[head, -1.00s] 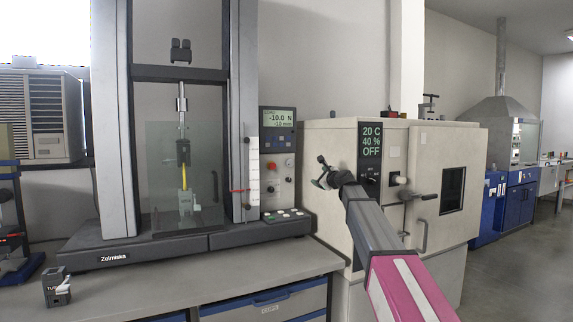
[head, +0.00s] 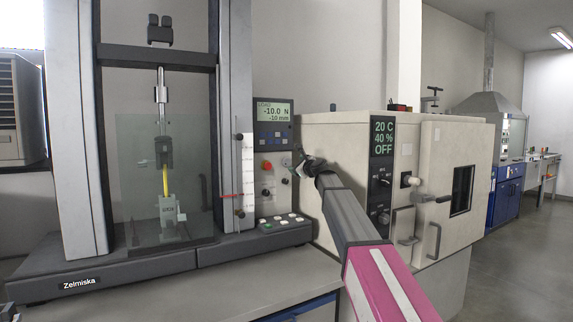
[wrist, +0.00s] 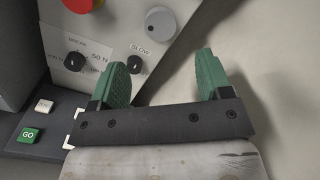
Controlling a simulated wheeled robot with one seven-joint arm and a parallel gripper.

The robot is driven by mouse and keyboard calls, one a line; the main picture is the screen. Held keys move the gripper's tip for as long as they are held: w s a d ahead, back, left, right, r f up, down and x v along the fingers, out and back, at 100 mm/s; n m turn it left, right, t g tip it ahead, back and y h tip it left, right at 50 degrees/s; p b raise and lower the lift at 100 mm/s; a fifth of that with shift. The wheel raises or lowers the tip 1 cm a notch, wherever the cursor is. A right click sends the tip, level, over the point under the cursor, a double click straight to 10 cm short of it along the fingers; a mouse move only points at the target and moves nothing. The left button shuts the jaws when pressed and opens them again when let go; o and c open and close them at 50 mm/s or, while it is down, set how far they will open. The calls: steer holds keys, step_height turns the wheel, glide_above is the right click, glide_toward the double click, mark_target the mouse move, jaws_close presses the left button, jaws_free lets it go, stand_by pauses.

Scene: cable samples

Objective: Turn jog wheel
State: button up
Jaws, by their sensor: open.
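In the head view my gripper (head: 302,160) is at the right edge of the control panel (head: 275,212); the wheel is too small there to make out clearly.
A red button (wrist: 82,4), a black break knob (wrist: 76,61) and a black knob labelled SLOW (wrist: 135,64) share the panel. A green GO key (wrist: 29,135) is at lower left. The climate chamber (head: 345,150) stands close behind my arm.

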mark_target(287, 162)
steer(key=x, duration=0.9)
steer(key=shift+w+a, duration=0.15)
steer(key=shift+w, duration=0.05)
steer(key=shift+c, duration=0.4)
steer(key=c, duration=0.9)
